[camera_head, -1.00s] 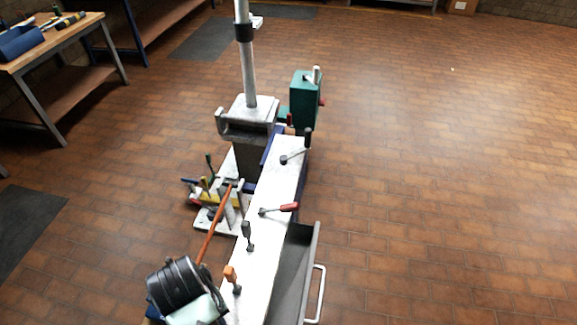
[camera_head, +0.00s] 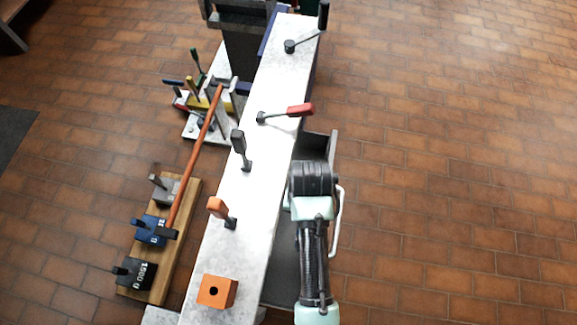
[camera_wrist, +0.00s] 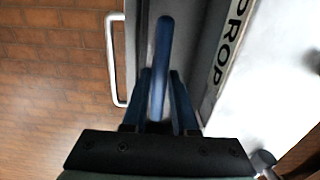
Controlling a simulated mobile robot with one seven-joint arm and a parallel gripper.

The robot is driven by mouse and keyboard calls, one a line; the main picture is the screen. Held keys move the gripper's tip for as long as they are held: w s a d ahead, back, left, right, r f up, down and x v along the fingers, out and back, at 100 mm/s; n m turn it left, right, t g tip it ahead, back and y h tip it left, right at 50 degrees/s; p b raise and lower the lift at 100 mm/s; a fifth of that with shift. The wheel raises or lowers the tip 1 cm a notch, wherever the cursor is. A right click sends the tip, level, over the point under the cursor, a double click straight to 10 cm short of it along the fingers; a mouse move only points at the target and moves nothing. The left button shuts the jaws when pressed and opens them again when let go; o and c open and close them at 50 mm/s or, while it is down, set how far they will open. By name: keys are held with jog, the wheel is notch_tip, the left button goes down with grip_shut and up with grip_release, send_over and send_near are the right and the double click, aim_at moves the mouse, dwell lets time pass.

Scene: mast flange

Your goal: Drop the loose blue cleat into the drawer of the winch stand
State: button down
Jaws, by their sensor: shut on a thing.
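In the wrist view, my gripper (camera_wrist: 160,88) is shut on the blue cleat (camera_wrist: 162,50), a long narrow rounded piece extending past the fingertips. The open grey drawer (camera_wrist: 190,35) lies below it, and the cleat appears over the drawer, apart from its floor as far as I can tell. In the head view, the drawer (camera_head: 283,270) sticks out on the right of the winch stand's white top (camera_head: 262,175). My wrist covers part of the drawer there and hides the fingers and cleat.
The drawer handle (camera_head: 338,220) is on its right side. The stand top bears a red-handled lever (camera_head: 300,109), black levers, an orange-handled lever (camera_head: 217,207) and an orange block (camera_head: 216,292). A wooden board (camera_head: 190,210) with weights lies left. The floor at right is clear.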

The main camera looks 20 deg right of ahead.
notch_tip(320, 180, down, 10)
jog(key=b, duration=0.3)
jog(key=shift+d+f, duration=0.1)
jog(key=shift+f, duration=0.05)
jog(key=shift+f, duration=0.1)
jog(key=shift+f+b, duration=0.35)
jog(key=shift+f, duration=0.15)
jog(key=c, duration=1)
grip_release()
jog(key=shift+r, duration=0.1)
notch_tip(320, 180, up, 13)
jog(key=p, duration=0.4)
